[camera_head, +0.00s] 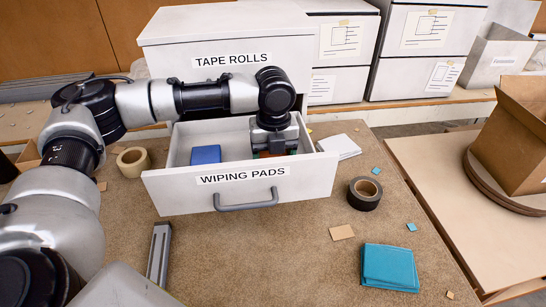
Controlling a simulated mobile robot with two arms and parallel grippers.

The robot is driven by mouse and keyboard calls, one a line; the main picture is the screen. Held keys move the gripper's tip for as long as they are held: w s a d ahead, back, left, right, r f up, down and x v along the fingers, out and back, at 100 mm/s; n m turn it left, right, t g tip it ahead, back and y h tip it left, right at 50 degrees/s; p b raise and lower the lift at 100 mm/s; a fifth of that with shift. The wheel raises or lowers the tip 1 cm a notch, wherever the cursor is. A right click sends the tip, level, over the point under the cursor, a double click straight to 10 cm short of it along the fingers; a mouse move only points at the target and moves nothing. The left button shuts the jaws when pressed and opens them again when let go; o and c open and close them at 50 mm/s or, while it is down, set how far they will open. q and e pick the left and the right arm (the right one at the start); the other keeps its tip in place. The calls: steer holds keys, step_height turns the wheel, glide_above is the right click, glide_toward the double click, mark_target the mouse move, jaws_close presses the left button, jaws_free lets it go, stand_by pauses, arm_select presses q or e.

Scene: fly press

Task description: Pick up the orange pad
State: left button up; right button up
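The drawer labelled WIPING PADS (160,184) is pulled open below the box labelled TAPE ROLLS. A blue pad (205,154) lies in its left half. My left arm reaches in from the left, and my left gripper (275,150) points down into the drawer's right half. A small reddish-orange edge (264,154) shows under the gripper, with a bit of green beside it. The gripper hides most of what is there, and its fingertips cannot be made out. I cannot tell whether it touches or holds the orange pad. My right gripper is not in view.
A teal pad stack (390,267), a black tape roll (365,193) and a white pad stack (340,146) lie right of the drawer. A beige tape roll (133,161) lies left of it. A cardboard box (510,135) stands far right. The brown surface in front is mostly clear.

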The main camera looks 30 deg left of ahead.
arm_select(q)
steer(key=shift+r, duration=0.45)
step_height(320, 180, up, 17)
steer(key=b, duration=0.2)
steer(key=shift+r, duration=0.1)
steer(key=o, duration=0.3)
steer(key=shift+c, duration=0.8)
